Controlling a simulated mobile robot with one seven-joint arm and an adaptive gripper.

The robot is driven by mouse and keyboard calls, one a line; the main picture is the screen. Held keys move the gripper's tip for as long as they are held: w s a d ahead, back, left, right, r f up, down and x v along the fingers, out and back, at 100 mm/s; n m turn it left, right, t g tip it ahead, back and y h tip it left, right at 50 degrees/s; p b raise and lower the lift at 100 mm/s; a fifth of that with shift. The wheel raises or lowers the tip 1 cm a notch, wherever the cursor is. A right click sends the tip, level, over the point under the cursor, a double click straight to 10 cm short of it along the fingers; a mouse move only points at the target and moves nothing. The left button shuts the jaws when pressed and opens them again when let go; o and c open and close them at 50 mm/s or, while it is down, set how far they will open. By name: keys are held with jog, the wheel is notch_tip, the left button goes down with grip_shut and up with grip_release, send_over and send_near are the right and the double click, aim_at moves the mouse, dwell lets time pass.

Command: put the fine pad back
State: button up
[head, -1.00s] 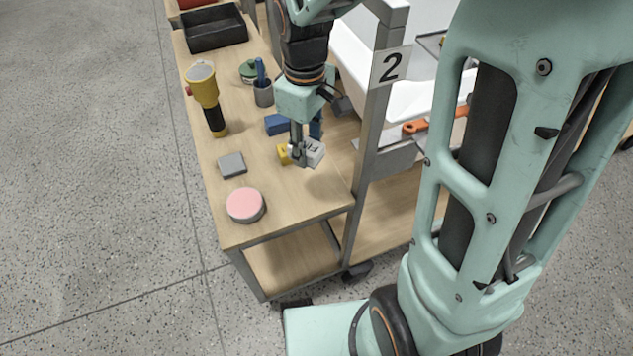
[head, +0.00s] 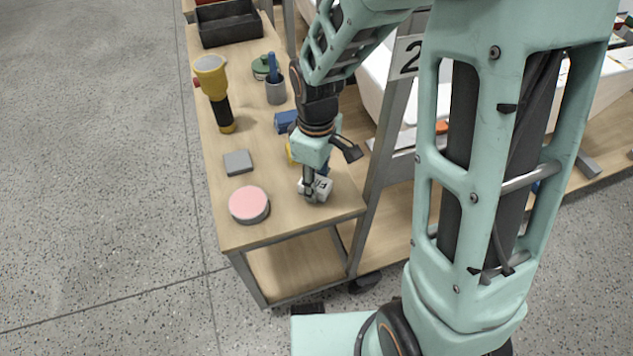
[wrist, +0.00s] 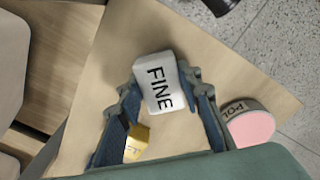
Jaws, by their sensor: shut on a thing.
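The fine pad (wrist: 159,82) is a white block with the word FINE on it, seen between my fingertips in the wrist view. In the head view the pad (head: 320,187) is at the near right part of the wooden bench top, partly hidden by a finger. My gripper (head: 312,186) is shut on the pad by its sides. In the wrist view my gripper (wrist: 160,85) has one finger on each side of it. I cannot tell whether the pad touches the wood. A yellow block (wrist: 137,142) lies beside it.
A pink-topped round tin (head: 249,204) stands near the front edge, with a grey block (head: 237,162) behind it. A yellow and black torch (head: 216,92), a grey cup (head: 276,92), a blue block (head: 285,121) and a black tray (head: 228,25) are farther back. A post (head: 384,150) borders the right.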

jog(key=shift+f, duration=0.2)
jog(key=o, duration=1.1)
notch_tip(320, 180, up, 12)
jog(key=p, duration=0.3)
jog(key=shift+r, duration=0.25)
